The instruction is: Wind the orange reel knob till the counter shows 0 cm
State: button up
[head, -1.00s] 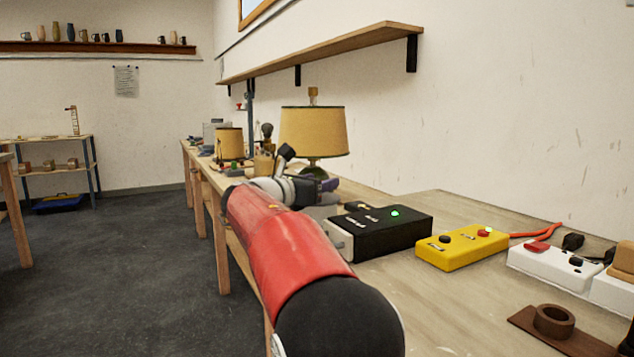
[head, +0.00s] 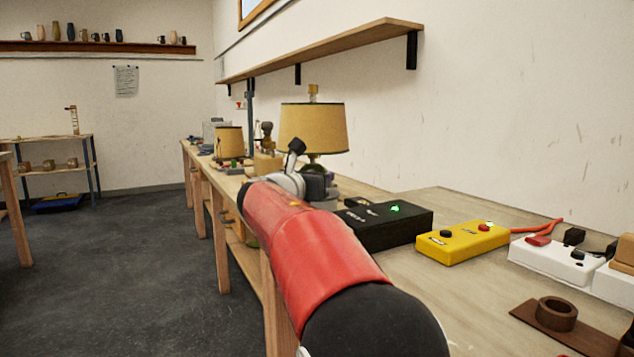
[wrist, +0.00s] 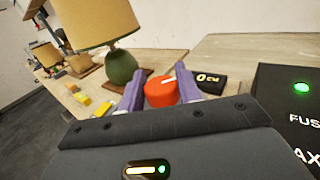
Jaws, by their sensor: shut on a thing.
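The orange-red reel knob (wrist: 161,92) stands between my two purple fingers in the wrist view, with a pale mark on its top. My gripper (wrist: 159,89) is shut on this knob. The small black counter (wrist: 208,81) lies just right of the right finger, and its pale digits appear to read 0 cm.
A lamp with a green base (wrist: 120,66) and tan shade (head: 313,128) stands close behind my gripper. A black fuse box (head: 390,228) with a lit green light is to the right.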

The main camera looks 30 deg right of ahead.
jog(key=n+t+y+b, duration=0.1)
jog(key=n+t+y, duration=0.1)
jog(key=n+t+y+b, duration=0.1)
jog(key=n+t+y, duration=0.1)
jog(key=y, duration=0.1)
jog(key=shift+s+d+f+t, duration=0.1)
jog(key=shift+d+t, duration=0.05)
jog(key=shift+t, duration=0.15)
jog(key=shift+n+t+y+b, duration=0.4)
jog(key=shift+n+t+y, duration=0.2)
jog(key=shift+n+y, duration=0.6)
jog(key=shift+n+t+y+b, duration=0.55)
jog(key=shift+n+y, duration=0.75)
jog(key=shift+y, duration=0.9)
jog(key=o, duration=1)
jog(key=shift+c, duration=0.2)
jog(key=s+a, duration=0.1)
jog(key=s, duration=0.6)
jog(key=shift+s+a, duration=0.25)
jog(key=shift+s, duration=0.05)
